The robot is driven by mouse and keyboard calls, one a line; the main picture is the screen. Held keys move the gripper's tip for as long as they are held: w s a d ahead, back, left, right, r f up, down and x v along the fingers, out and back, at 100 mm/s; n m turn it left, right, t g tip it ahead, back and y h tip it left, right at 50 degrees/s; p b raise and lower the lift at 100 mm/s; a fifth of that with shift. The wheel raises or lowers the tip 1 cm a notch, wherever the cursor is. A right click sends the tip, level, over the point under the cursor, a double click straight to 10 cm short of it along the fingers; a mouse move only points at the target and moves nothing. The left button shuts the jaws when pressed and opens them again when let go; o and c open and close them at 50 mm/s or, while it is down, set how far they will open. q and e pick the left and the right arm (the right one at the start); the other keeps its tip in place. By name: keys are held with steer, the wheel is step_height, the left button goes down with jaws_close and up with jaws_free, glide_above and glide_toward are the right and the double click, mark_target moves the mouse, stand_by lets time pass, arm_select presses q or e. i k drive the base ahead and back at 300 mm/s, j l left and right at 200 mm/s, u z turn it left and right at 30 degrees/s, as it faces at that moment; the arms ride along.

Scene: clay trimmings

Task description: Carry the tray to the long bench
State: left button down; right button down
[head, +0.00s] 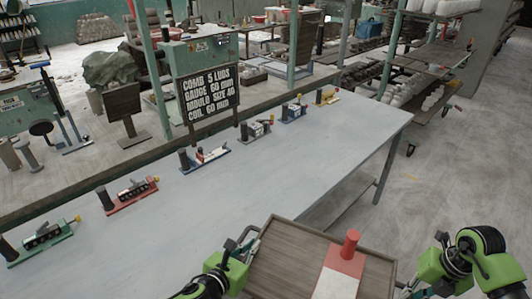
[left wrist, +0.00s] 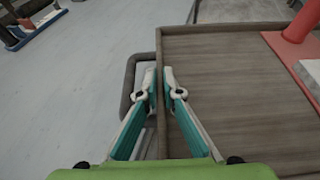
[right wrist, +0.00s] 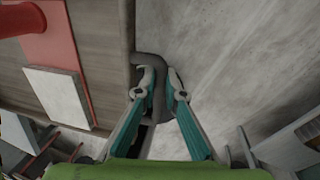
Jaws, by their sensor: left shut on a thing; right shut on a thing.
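The brown wooden tray (head: 288,250) is at the bottom of the head view, close to the near edge of the long grey bench (head: 290,165). A red fixture (head: 346,257) with an upright post and a pale plate lies on it. In the right wrist view, my right gripper (right wrist: 160,88) is shut on the opposite handle (right wrist: 150,62).
Several coloured fixtures, such as a red one (head: 132,195) and a blue one (head: 205,157), stand in a row along the bench's far side. A black sign (head: 208,95) stands behind them. The bench's near strip is clear. Open floor (head: 440,165) lies right.

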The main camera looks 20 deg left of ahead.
mark_target(158, 255)
steer(key=i+u, duration=0.1)
steer(key=i, duration=0.8)
steer(key=u, duration=2.25)
steer(key=l, duration=0.1)
